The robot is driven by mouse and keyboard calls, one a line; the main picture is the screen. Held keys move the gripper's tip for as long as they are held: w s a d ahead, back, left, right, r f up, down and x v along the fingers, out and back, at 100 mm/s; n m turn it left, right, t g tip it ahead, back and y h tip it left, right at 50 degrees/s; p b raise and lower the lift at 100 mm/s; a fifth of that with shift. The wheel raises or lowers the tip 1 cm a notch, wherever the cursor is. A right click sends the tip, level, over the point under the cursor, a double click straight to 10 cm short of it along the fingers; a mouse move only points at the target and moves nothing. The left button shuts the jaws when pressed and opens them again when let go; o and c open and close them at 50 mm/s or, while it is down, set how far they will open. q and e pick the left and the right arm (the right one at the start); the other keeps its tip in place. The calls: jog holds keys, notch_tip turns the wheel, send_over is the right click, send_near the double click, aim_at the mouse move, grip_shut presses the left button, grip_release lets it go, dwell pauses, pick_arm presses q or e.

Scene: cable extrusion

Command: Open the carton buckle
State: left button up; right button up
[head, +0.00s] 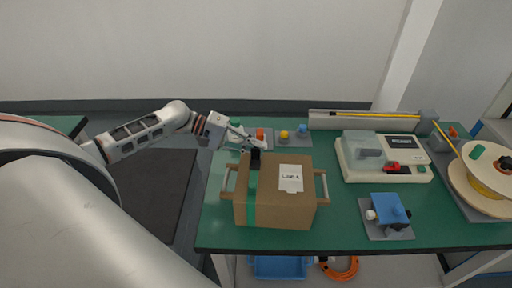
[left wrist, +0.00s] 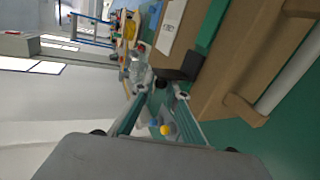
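A brown cardboard carton (head: 285,210) stands on the green table, with a green strap (head: 250,205) around its left part and a white label on top. A black buckle (head: 255,154) sits on the strap at the top far edge of the carton. In the left wrist view the buckle (left wrist: 178,74) lies just beyond the fingertips. My left gripper (head: 252,143) is at the far side of the carton, close to the buckle. Its fingers (left wrist: 168,90) are apart with nothing visible between them; whether one touches the buckle I cannot tell. My right gripper is not in view.
To the right are a white machine (head: 385,160), a blue fixture (head: 390,208) and a cable spool (head: 485,180). The green table (head: 340,235) is bare near its front edge.

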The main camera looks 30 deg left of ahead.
pick_arm(q)
jog(key=shift+o, duration=0.9)
jog(key=v, duration=1.2)
